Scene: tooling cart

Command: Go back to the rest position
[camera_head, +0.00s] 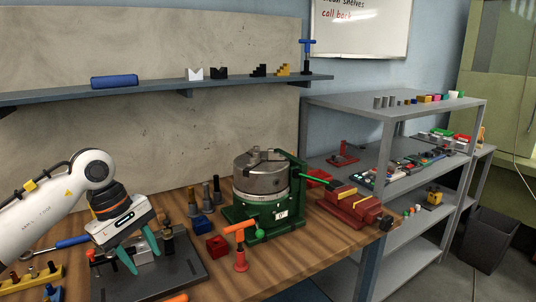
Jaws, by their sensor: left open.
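My left gripper (140,256) is at the lower left, its arm coming in from the left edge. Its two teal fingers are spread apart and point down over a dark plate (186,277) with a metal fixture on it. I see nothing held between the fingers. Whether the fingertips touch the plate or fixture I cannot tell. My right gripper is not in view.
A red vise (350,205) sits farther right.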

